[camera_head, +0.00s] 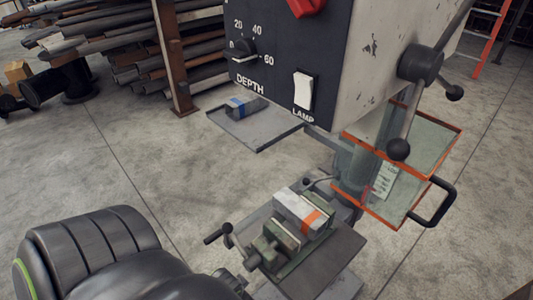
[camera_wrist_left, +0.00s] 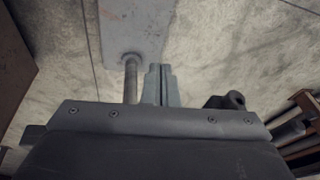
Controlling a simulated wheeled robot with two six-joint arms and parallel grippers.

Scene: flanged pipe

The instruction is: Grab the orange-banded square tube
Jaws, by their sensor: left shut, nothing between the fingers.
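The orange-banded square tube (camera_head: 294,206) is a pale grey block with an orange band near its right end. In the head view it sits in the green-grey vise (camera_head: 268,246) on the drill press table; I cannot tell how tightly the jaws hold it. My left arm fills the lower left of the head view, short of the vise. In the left wrist view my left gripper (camera_wrist_left: 160,84) has its two fingers together, with nothing between them. The tube cannot be made out in the wrist view. My right gripper is not in view.
The drill press head (camera_head: 365,50) overhangs the vise. An orange-edged clear guard (camera_head: 430,150) stands to the right. A grey tray (camera_head: 262,131) behind holds a blue-banded piece (camera_head: 243,106). Pipes are racked at the back left. Open floor lies left of the vise.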

